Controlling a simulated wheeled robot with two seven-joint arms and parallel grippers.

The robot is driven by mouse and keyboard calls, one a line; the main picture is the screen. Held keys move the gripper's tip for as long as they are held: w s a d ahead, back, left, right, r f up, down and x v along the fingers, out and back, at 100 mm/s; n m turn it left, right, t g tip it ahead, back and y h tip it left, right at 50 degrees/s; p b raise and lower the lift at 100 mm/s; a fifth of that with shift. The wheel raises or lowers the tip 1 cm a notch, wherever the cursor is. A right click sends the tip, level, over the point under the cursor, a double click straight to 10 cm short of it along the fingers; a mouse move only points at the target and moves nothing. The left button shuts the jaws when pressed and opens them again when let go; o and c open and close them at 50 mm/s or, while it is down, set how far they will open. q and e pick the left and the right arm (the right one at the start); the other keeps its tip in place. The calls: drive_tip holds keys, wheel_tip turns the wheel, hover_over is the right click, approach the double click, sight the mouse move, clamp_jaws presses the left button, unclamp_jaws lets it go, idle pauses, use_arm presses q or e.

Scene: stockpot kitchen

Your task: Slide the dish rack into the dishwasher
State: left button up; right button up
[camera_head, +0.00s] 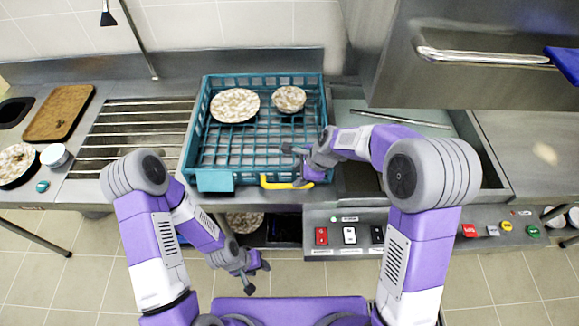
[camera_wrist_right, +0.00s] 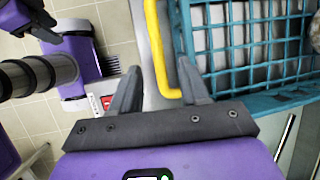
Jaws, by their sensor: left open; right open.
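The teal dish rack (camera_head: 196,130) sits on the counter, left of the dishwasher (camera_head: 450,85), whose steel hood with a bar handle is raised. The rack holds a speckled plate (camera_head: 235,105) and a smaller speckled dish (camera_head: 289,98). A yellow handle (camera_head: 287,186) is on its front edge. My right gripper (camera_head: 296,164) is open at the rack's front right, close to this handle. In the right wrist view, part of the yellow handle (camera_wrist_right: 156,45) shows between the open fingers; contact cannot be told. My left gripper (camera_head: 255,277) is open and empty, low in front of the counter.
A slatted steel drainboard (camera_head: 135,135) lies left of the rack. A brown tray (camera_head: 60,110), a dirty plate (camera_head: 15,160) and a white cup (camera_head: 55,155) are at the far left. A control panel with coloured buttons (camera_head: 350,235) runs along the front right.

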sight(288, 185)
drive_tip(key=x, duration=0.4)
drive_tip(key=b+x, duration=0.1)
drive_tip(key=x, duration=0.2)
drive_tip(key=shift+s+f, duration=0.2)
drive_tip(key=shift+s, duration=0.1)
drive_tip(key=shift+c, duration=0.3)
clamp_jaws()
